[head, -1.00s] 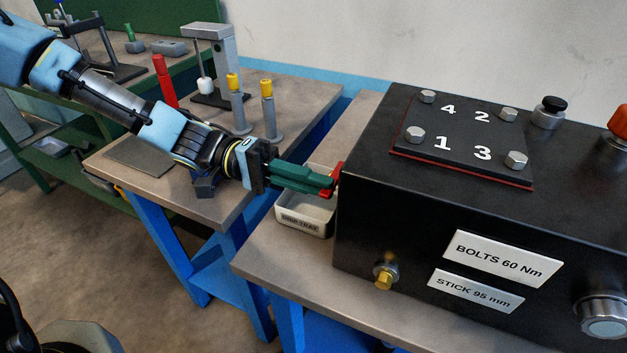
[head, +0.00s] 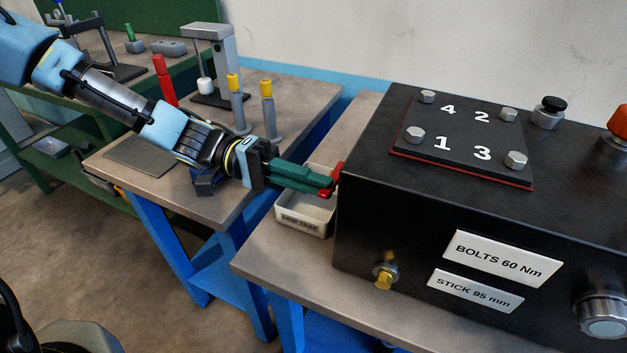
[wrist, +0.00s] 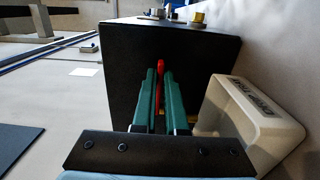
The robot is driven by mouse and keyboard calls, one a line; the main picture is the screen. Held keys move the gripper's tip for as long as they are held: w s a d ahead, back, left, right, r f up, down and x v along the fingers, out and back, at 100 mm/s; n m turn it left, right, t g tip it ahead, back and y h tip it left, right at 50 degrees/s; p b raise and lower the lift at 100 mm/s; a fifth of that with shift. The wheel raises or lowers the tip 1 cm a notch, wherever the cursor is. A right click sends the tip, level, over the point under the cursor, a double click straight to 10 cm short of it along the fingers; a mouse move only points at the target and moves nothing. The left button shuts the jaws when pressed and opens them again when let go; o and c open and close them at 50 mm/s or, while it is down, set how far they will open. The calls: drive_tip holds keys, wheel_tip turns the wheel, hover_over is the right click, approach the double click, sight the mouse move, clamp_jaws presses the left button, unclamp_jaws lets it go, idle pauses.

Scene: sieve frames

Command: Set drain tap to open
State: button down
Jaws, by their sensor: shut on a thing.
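The red drain tap handle (head: 338,175) sticks out of the left side of the black box (head: 375,215). My gripper (head: 326,186) reaches it from the left with its green fingers. In the wrist view the red handle (wrist: 160,68) lies between the two green fingers of my gripper (wrist: 161,90), which are shut on it. The fingers hide much of the tap, so I cannot tell its exact setting. The white drip tray (head: 303,226) stands on the bench below the fingers, and it shows to the right in the wrist view (wrist: 245,125).
The black box carries a plate with numbered bolts (head: 465,135) on top and a brass plug (head: 384,278) on its front. To the left, a bench holds a red tool (head: 163,80), yellow-topped posts (head: 267,108) and a grey stand (head: 222,60).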

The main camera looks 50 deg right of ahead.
drive_tip(key=shift+w+d+f+m+g+y, duration=0.15)
drive_tip(key=shift+w+m+y, duration=0.3)
drive_tip(key=shift+m+y, duration=0.7)
drive_tip(key=shift+w+d+r+m+g+y, duration=0.15)
drive_tip(key=shift+w+m+y, duration=0.45)
drive_tip(key=shift+y, duration=1.05)
drive_tip(key=shift+w+d+f+m+y, duration=0.1)
drive_tip(key=shift+w+d+m+y, duration=0.2)
drive_tip(key=shift+m+y, duration=0.9)
drive_tip(key=shift+w+y, duration=0.1)
drive_tip(key=shift+y, duration=0.4)
drive_tip(key=c, duration=1)
unclamp_jaws()
drive_tip(key=shift+o, duration=0.2)
